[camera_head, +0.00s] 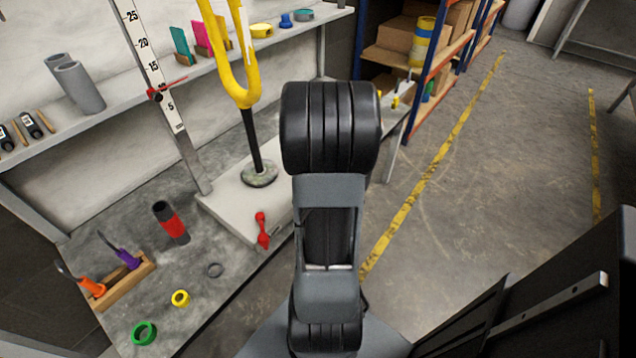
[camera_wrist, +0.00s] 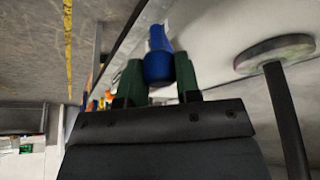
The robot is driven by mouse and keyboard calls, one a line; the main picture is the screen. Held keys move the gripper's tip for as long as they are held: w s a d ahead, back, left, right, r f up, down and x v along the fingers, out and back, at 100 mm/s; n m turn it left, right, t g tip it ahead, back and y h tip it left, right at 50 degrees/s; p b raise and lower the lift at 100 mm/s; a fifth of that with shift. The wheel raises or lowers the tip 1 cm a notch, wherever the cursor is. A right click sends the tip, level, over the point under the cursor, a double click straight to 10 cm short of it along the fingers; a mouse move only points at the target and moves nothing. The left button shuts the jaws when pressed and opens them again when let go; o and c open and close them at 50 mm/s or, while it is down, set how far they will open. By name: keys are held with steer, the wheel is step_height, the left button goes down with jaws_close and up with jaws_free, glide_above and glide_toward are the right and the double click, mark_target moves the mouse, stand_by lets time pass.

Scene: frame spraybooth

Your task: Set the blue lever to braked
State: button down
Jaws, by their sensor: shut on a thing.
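In the wrist view the blue lever (camera_wrist: 158,66) sits between the two green fingers of my gripper (camera_wrist: 159,72), which is shut on it. The lever's far end lies close to a pale grey surface. Its pivot and its setting cannot be made out. In the head view my arm hides both the blue lever and my gripper.
A yellow fork (camera_head: 243,80) stands on a black post with a round foot (camera_head: 260,174). A red lever (camera_head: 262,230) is on the pale base plate (camera_head: 225,205) beside it. A red-and-black cylinder (camera_head: 171,223) and several rings lie left. Floor at right is open.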

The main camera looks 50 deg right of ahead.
steer(key=c, duration=0.8)
jaws_free()
steer(key=shift+a, duration=0.1)
steer(key=shift+c, duration=0.2)
steer(key=shift+r, duration=0.1)
steer(key=p+v, duration=0.3)
steer(key=v, duration=1)
steer(key=shift+r+p, duration=0.3)
steer(key=shift+p, duration=0.05)
steer(key=shift+s+a, duration=0.15)
steer(key=shift+a, duration=0.05)
